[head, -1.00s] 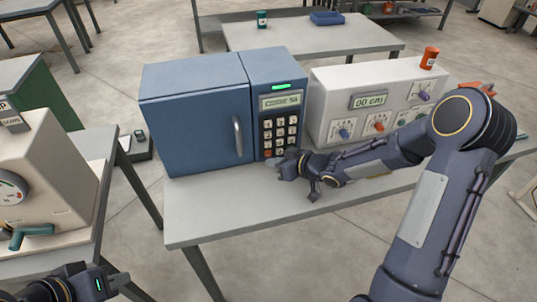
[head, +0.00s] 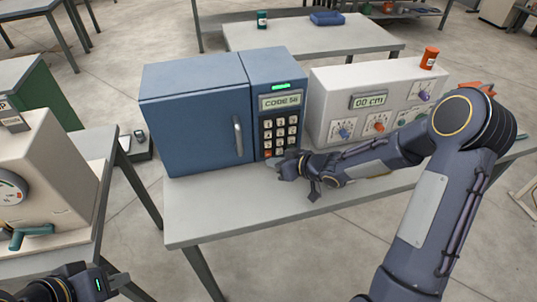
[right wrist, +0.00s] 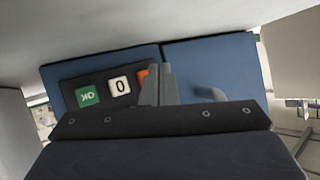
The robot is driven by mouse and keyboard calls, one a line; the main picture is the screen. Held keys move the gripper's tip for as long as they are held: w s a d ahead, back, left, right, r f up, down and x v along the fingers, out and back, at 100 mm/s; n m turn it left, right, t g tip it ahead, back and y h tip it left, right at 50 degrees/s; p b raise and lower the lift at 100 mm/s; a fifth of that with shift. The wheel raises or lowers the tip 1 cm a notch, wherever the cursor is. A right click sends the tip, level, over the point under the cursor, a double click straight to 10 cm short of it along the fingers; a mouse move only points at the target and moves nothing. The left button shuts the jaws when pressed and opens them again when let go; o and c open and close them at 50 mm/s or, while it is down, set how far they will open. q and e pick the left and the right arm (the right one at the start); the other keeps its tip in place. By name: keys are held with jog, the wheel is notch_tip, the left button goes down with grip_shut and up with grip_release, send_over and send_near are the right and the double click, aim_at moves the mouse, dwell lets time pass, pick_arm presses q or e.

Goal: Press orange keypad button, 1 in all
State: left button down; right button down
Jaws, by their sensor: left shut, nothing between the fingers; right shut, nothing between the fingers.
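The blue cabinet (head: 195,120) stands on the grey table, with a keypad panel on its right part. The orange keypad button (right wrist: 143,78) is partly hidden behind my fingers in the right wrist view, beside the white 0 button (right wrist: 120,86) and green OK button (right wrist: 87,96). My right gripper (head: 279,168) is shut and empty, low in front of the keypad (head: 280,133). Its fingers (right wrist: 158,85) overlap the orange button in the wrist view; I cannot tell whether they touch it. My left gripper (head: 120,281) is shut and empty at bottom left, away from the cabinet.
A lit code display (head: 282,101) and green light sit above the keys. A white instrument with knobs (head: 335,100) stands to the right, with an orange jar (head: 430,58) on top. A beige machine (head: 60,160) stands on the left table. The table front (head: 230,215) is clear.

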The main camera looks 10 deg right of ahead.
jog(key=shift+w+r+p, duration=0.1)
jog(key=shift+w+p, duration=0.2)
jog(key=shift+w, duration=0.1)
jog(key=shift+w+p, duration=0.35)
jog(key=shift+w, duration=0.05)
dwell(0.8)
dwell(0.3)
jog(key=shift+s+b, duration=0.3)
jog(key=shift+s, duration=0.5)
jog(key=shift+s, duration=0.1)
